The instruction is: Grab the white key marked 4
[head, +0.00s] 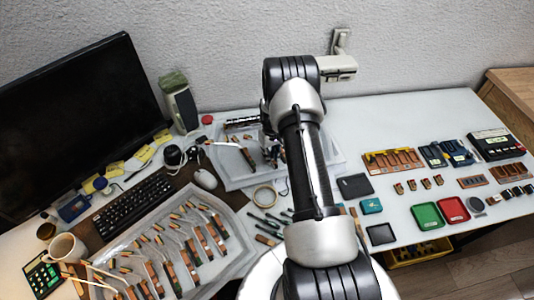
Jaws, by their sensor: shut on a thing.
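My gripper (270,143) is small and mostly hidden behind my own arm, over the pale tray (231,183) at the back middle of the table. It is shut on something. A slim white key (222,143) with a brown wooden part (248,157) shows just left of it and appears to be what it holds, though the contact is hidden. No number 4 can be read at this size. Several similar keys with wooden parts (153,277) lie in the clear tray (244,254) at the front left.
A monitor (75,125), keyboard (125,209), mouse (205,179) and mug (66,249) crowd the left. A tape roll (265,197) lies before the back tray. Green (427,216) and red (453,209) trays and small parts fill the right; white table shows between them.

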